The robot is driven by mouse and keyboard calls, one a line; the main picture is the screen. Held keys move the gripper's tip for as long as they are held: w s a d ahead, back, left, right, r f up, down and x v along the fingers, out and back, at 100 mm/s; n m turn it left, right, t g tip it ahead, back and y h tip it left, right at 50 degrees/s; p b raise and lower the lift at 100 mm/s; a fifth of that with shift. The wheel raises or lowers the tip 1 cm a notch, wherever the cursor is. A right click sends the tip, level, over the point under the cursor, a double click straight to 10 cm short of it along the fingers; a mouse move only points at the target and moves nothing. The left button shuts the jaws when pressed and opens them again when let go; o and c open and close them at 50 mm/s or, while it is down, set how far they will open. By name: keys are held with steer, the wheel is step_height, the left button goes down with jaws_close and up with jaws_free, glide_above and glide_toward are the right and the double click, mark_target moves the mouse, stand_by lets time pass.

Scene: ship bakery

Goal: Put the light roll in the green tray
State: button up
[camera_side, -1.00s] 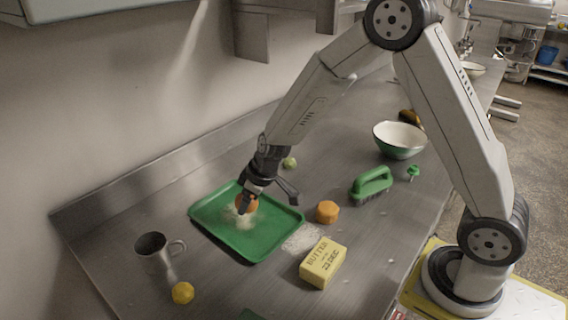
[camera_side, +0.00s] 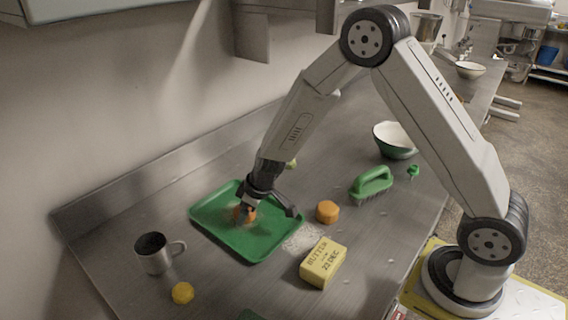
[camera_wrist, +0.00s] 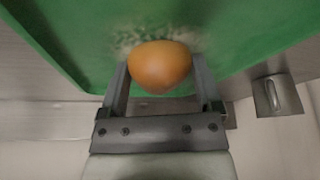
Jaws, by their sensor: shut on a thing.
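The light roll (camera_wrist: 160,66), a smooth orange-brown round bun, is between the two fingers of my gripper (camera_wrist: 160,78) in the wrist view. My gripper is shut on it. In the side view the roll (camera_side: 246,215) is partly hidden by my gripper (camera_side: 262,205). The green tray (camera_side: 258,246) lies flat on the steel counter, and the roll is over its middle. A pale floury patch (camera_wrist: 128,40) shows on the tray beside the roll. I cannot tell whether the roll touches the tray floor.
A metal mug (camera_side: 153,256) and a yellow lemon-like item (camera_side: 183,293) stand left of the tray. An orange round item (camera_side: 327,211), a butter block (camera_side: 323,264) and a green brush (camera_side: 371,186) are to its right. A bowl (camera_side: 396,141) stands farther back.

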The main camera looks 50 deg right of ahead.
steer(key=shift+f, duration=0.2)
steer(key=o, duration=1)
steer(key=shift+r, duration=0.15)
steer(key=v, duration=1.2)
steer(key=s+m, duration=0.1)
steer(key=s, duration=0.4)
steer(key=s+d+m+g+h, duration=0.1)
steer(key=s+m, duration=0.1)
steer(key=s, duration=0.3)
steer(key=s+d+f+m, duration=0.1)
steer(key=s, duration=0.4)
steer(key=shift+s+f+g+h, duration=0.15)
steer(key=shift+s+g+h, duration=0.15)
steer(key=shift+s+h, duration=0.1)
